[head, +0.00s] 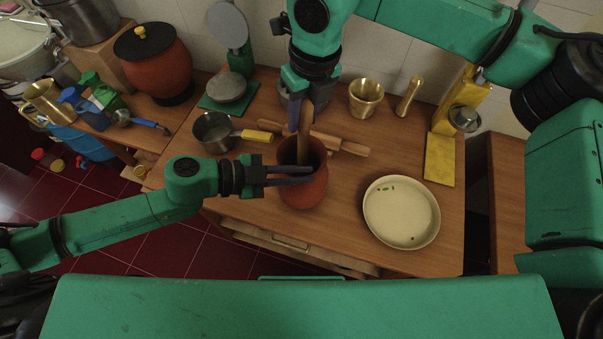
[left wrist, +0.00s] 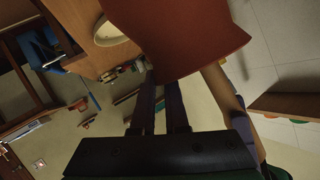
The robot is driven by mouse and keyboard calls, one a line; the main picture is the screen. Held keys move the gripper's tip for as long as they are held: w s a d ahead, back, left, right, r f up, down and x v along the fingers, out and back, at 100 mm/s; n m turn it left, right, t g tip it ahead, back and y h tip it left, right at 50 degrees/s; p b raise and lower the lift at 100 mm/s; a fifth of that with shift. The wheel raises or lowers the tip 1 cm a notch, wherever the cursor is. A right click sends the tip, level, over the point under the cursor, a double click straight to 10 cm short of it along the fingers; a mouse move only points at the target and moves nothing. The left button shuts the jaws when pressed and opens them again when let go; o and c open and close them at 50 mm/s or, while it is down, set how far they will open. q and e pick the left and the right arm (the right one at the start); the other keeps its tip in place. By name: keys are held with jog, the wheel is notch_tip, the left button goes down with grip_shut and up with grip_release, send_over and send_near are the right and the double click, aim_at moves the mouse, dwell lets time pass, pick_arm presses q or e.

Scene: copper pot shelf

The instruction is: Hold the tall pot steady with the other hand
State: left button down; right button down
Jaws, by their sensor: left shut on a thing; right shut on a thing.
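The tall red-brown clay pot (head: 306,192) stands upright near the front middle of the wooden counter. My left gripper (head: 312,175) comes in from the left and is shut on the pot near its rim. In the left wrist view, the pot's red wall (left wrist: 185,38) lies between and beyond the fingertips (left wrist: 160,80). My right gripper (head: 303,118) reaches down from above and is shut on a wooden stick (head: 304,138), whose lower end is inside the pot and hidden. The stick also shows in the left wrist view (left wrist: 222,88).
A cream round pan (head: 401,212) with small green bits lies right of the pot. A rolling pin (head: 340,145) lies behind it; a small saucepan (head: 215,132) stands to the left. A brass cup (head: 366,98) and a yellow stand (head: 440,160) are farther back. The counter's front edge is close.

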jog(key=shift+f, duration=1.7)
jog(key=shift+r, duration=1.75)
jog(key=shift+f, duration=0.1)
jog(key=shift+f, duration=1.65)
jog(key=shift+r, duration=0.1)
jog(key=shift+r, duration=1.65)
jog(key=shift+f, duration=0.1)
